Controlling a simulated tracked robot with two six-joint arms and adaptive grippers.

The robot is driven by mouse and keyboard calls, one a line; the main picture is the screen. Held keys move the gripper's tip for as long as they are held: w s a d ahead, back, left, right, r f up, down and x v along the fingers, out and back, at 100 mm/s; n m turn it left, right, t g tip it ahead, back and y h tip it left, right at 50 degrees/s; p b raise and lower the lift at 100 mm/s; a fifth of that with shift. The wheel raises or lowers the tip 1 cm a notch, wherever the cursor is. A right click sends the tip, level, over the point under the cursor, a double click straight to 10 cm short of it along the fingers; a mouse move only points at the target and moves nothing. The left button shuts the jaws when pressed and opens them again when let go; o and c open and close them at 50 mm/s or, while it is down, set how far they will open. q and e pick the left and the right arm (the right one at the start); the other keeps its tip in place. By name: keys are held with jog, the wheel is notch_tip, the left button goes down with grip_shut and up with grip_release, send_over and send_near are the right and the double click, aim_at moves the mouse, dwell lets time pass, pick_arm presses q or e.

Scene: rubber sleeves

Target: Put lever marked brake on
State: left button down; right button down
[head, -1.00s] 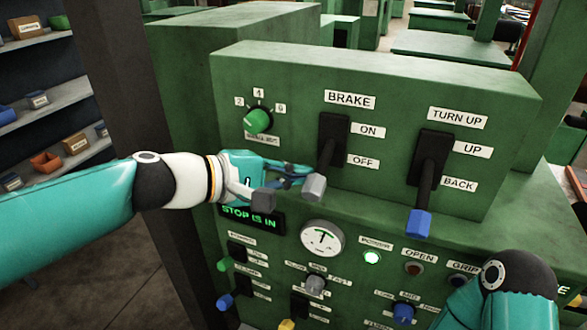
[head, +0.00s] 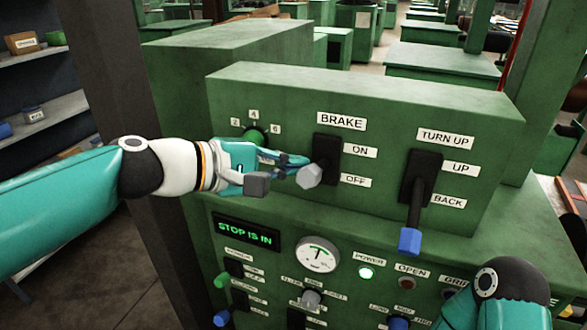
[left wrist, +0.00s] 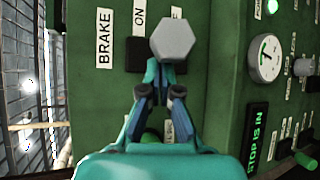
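The brake lever (head: 309,176) has a grey hexagonal knob and sits in a black slot under the BRAKE label, on a green panel. Its knob is beside and slightly above the height of OFF, below ON. My left gripper (head: 300,165) comes in from the left, its teal fingers close together at the lever's stem just behind the knob. In the left wrist view the knob (left wrist: 172,42) covers the fingertips (left wrist: 165,70), so their contact is partly hidden. My right arm shows at the lower right; its gripper is out of view.
A TURN UP lever (head: 410,240) with a blue knob hangs down at BACK, right of the brake. A green rotary knob (head: 255,135) is partly behind my left gripper. Below are a STOP IS IN display (head: 246,232), a gauge (head: 317,254) and several small switches.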

pick_arm(q)
jog(key=shift+r, duration=0.2)
jog(key=shift+d+r+p, duration=0.1)
jog(key=shift+r+p, duration=0.5)
jog(key=shift+p, duration=0.05)
notch_tip(320, 180, down, 4)
jog(key=w+a+f+b, duration=0.1)
jog(key=w+a+b, duration=0.1)
jog(key=b, duration=0.2)
jog(key=a+r+p, duration=0.1)
jog(key=a+r, duration=0.5)
jog(key=r, duration=0.3)
jog(key=shift+a+r, duration=0.15)
jog(key=shift+w, duration=0.15)
